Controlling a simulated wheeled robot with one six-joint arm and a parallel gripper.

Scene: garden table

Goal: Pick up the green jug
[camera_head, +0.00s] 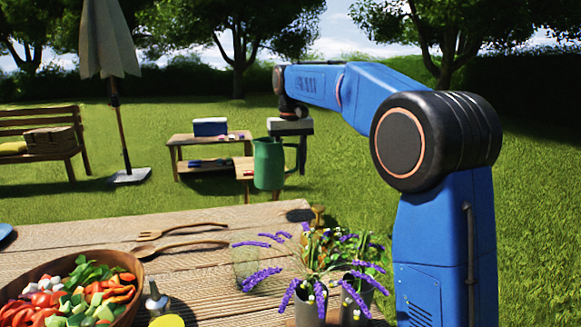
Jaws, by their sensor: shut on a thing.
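The green jug (268,165) is held upright in the air, past the far edge of the wooden table (75,232) in the picture. My gripper (286,160) hangs from the end of my blue arm and is shut on the jug. One dark finger shows to the right of the jug; the other is hidden behind it. I cannot tell exactly where the fingers touch the jug.
The near table bears a salad bowl (122,310), wooden servers (180,228), a clear glass (245,265) and purple flowers in metal pots (308,305). Behind stand a low wooden table (215,138) with a blue cooler (210,126), a parasol (107,40) and a bench (38,120).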

